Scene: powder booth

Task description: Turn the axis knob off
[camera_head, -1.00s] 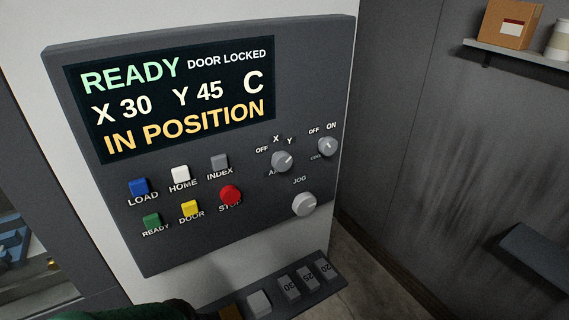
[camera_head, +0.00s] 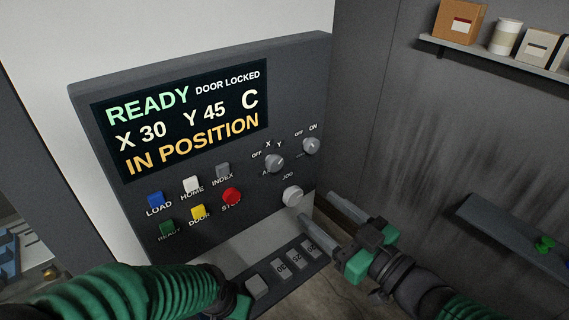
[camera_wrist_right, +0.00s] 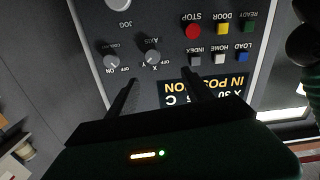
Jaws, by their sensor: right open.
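The axis knob (camera_head: 274,163) is a grey round knob on the control panel, below the labels OFF, X and Y. Its pointer appears turned toward Y. It also shows in the right wrist view (camera_wrist_right: 152,57), upside down. My right gripper (camera_head: 316,207) is open and empty, its two fingers apart, below and right of the knob near the jog knob. In the right wrist view its fingertips (camera_wrist_right: 160,77) are either side of the axis knob's line of sight, with no visible contact. My left arm's green sleeve enters at bottom left; its gripper fingers do not show.
The coolant knob (camera_head: 311,146) is close on the right, and the white jog knob (camera_head: 292,196) is below. The red stop button (camera_head: 231,196) and other buttons lie left. A tray (camera_head: 257,287) of numbered blocks juts out below. A shelf (camera_head: 490,52) is at right.

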